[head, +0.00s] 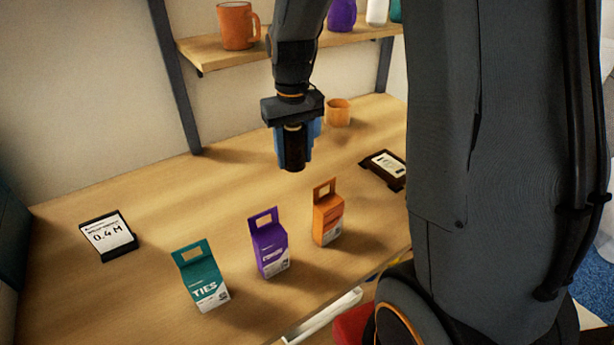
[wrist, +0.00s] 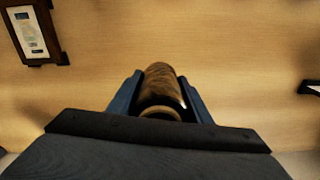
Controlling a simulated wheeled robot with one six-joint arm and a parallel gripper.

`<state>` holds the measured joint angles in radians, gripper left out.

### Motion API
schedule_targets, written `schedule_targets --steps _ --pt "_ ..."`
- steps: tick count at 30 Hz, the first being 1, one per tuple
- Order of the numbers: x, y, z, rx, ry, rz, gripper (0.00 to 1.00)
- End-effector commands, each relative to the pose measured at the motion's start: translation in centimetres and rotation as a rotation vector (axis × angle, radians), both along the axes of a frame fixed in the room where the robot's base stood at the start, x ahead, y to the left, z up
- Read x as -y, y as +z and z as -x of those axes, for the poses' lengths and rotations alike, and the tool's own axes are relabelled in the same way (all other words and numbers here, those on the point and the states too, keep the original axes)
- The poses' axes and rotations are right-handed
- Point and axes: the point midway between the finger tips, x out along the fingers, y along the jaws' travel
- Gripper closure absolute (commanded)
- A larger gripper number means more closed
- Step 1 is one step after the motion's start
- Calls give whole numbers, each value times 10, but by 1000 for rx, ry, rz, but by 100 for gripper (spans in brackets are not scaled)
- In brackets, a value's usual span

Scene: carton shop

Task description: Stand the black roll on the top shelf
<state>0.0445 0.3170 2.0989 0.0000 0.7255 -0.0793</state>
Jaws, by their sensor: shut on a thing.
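My gripper (head: 297,148) is shut on the black roll (head: 292,150), which hangs upright between the blue fingers above the wooden worktop. In the wrist view the roll (wrist: 160,85) sits between both fingers, and its end and pale core edge show. The upper shelf (head: 212,51) is a wooden board behind and above the gripper. On it stand an orange mug (head: 238,26) at the left and a purple item (head: 341,14), a white one and a teal one farther right. My arm hides part of the shelf's middle.
On the worktop (head: 150,190) stand a teal carton (head: 203,280), a purple carton (head: 269,246) and an orange carton (head: 327,215). A small orange cup (head: 338,112) is behind the gripper. A black-framed card (head: 108,235) lies left, another (head: 384,168) right. A dark shelf post (head: 178,85) rises at left.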

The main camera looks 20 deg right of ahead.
Motion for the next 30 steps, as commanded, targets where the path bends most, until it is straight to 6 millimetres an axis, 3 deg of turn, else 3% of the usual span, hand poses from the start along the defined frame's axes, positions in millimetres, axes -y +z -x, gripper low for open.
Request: schedule_targets --steps 6,18,30 --pt "-1 -35 1 -3 2 0 84" --pt "-1 -77 1 -3 2 0 84" --pt "-1 -86 0 1 1 0 84"
